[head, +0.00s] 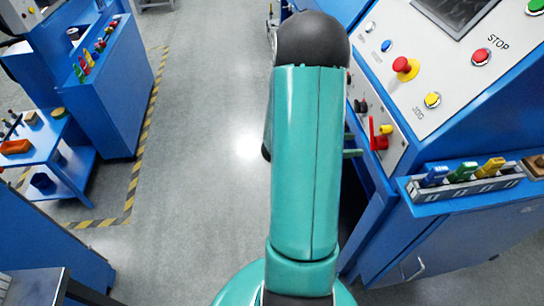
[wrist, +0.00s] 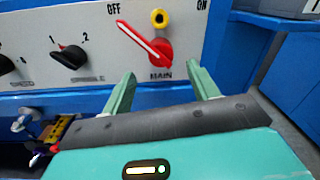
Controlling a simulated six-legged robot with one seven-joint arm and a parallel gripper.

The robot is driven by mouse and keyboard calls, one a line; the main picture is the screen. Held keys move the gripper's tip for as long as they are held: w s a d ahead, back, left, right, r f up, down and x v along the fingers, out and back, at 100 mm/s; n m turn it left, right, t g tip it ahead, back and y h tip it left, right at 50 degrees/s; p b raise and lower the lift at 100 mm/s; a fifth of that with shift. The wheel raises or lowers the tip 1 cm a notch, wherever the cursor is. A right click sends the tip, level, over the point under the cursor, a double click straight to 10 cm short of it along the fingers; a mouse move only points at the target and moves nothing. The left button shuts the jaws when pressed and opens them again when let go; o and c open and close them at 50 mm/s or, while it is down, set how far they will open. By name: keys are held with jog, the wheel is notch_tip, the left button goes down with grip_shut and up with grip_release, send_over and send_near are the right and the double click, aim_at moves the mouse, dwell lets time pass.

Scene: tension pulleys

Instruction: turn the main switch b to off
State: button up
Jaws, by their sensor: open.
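The main switch (wrist: 160,52) is a red rotary knob above the label MAIN on a pale panel. Its long red handle with a white edge slants up and left, its tip just below the word OFF; ON is at the upper right. A yellow ring-like part (wrist: 158,18) sits just above the knob. The switch also shows in the head view (head: 379,139), right of my arm. My gripper (wrist: 160,77) is open and empty in the wrist view. Its two green fingers stand apart below and either side of the knob, with no visible contact. In the head view my arm hides most of the gripper.
Black knobs (wrist: 70,57) sit left of the switch on the same panel. A sloped console with a red mushroom button (head: 402,65) and a blue shelf of coloured-handled tools (head: 462,172) are close at right. Grey floor (head: 205,130) is clear on the left.

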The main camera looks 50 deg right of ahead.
jog(key=w+a+r+m+t+y, duration=0.3)
jog(key=w+a+m, duration=0.1)
jog(key=a, duration=0.7)
jog(key=w+a+r+m+t+y, duration=0.3)
jog(key=w+a+r+t, duration=0.1)
jog(key=a, duration=0.7)
jog(key=shift+w+m, duration=0.4)
jog(key=shift+w, duration=0.2)
jog(key=w+a+r+m+t+y, duration=0.1)
jog(key=w+a+r+t+y, duration=0.1)
jog(key=a, duration=0.8)
jog(key=w+a+r+m+t+y, duration=0.2)
jog(key=a+r+t+y, duration=0.3)
jog(key=a+r+t, duration=0.2)
jog(key=a+t, duration=0.2)
jog(key=a, duration=0.1)
jog(key=shift+m, duration=0.3)
